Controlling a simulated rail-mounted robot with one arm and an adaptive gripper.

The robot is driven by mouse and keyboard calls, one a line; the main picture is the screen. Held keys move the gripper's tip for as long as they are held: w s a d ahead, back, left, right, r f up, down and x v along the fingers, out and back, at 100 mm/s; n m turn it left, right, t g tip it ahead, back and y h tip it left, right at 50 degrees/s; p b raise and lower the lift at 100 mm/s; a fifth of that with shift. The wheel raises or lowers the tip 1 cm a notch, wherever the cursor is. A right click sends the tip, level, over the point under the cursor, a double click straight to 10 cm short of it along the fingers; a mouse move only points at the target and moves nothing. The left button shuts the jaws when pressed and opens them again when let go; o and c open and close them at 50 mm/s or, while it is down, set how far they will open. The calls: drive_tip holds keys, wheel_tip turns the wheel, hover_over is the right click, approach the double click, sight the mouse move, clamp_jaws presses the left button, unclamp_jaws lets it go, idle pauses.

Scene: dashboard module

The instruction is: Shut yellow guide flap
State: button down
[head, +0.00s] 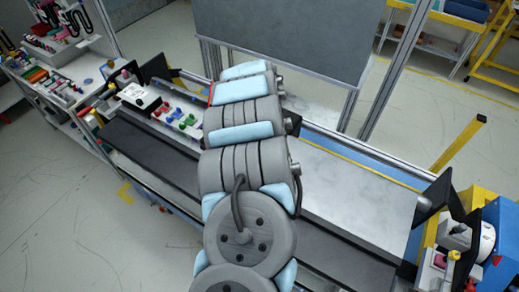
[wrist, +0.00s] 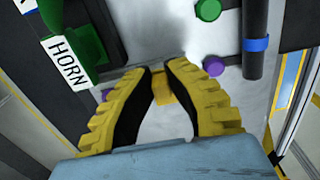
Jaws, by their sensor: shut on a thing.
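My gripper (wrist: 164,74) shows in the wrist view, its two yellow ribbed fingers with black inner pads closing in toward each other. A small yellow piece (wrist: 163,90), which looks like the yellow guide flap, sits between the fingertips, and the fingers are shut on it. Most of the piece is hidden by the fingers, so its angle cannot be told. A grey-white metal surface lies behind it. In the head view my own arm hides the gripper and the flap.
In the wrist view, a white HORN label (wrist: 68,62) with a green part is at left. A black rod with a blue band (wrist: 256,44), a green knob (wrist: 208,10) and a purple knob (wrist: 213,66) are at right. In the head view, colored parts (head: 176,117) lie left of my arm.

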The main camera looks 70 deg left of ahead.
drive_tip(key=shift+a+f+t+h+b, duration=0.1)
drive_tip(key=shift+f+t+h+b, duration=0.35)
drive_tip(key=shift+b, duration=0.4)
drive_tip(key=shift+r, duration=0.1)
drive_tip(key=c, duration=1)
unclamp_jaws()
drive_tip(key=shift+s, duration=0.1)
drive_tip(key=shift+c, duration=0.2)
drive_tip(key=shift+r, duration=0.1)
drive_tip(key=shift+w+a+r, duration=0.15)
drive_tip(key=shift+w+r, duration=0.2)
drive_tip(key=shift+r, duration=0.3)
drive_tip(key=shift+s+r, duration=0.2)
drive_tip(key=shift+r, duration=0.3)
drive_tip(key=shift+s+r, duration=0.2)
drive_tip(key=shift+r, duration=0.25)
wheel_tip(320, 180, up, 9)
drive_tip(key=shift+s+a+f, duration=0.2)
drive_tip(key=shift+s+a, duration=0.1)
drive_tip(key=shift+a, duration=0.05)
